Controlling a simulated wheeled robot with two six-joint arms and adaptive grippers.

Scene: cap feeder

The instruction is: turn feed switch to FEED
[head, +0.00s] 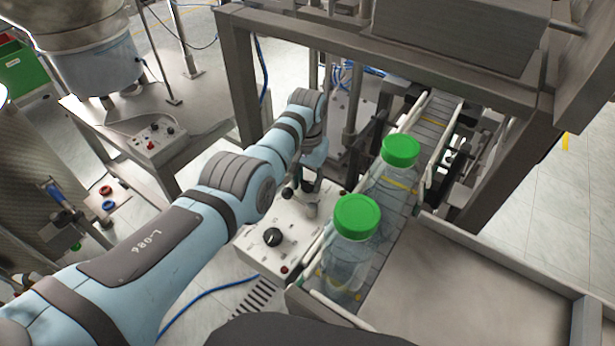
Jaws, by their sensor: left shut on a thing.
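A pale control box (258,250) sits beside the conveyor, with a black round knob (272,237) and a small red button (284,269) on its top. Its lettering is too small to read. My left arm reaches in from the left, and my left gripper (312,207) points down at the far right part of the box's top. It is shut on what appears to be the feed switch, which the fingers hide. The switch's position cannot be seen. My right gripper is not in view.
Two clear bottles with green caps (357,217) (401,150) stand on the conveyor (395,235) close right of the gripper. A metal frame (243,75) rises behind. A second control box (152,142) stands on a table at the left. A metal tray (470,290) lies at the right.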

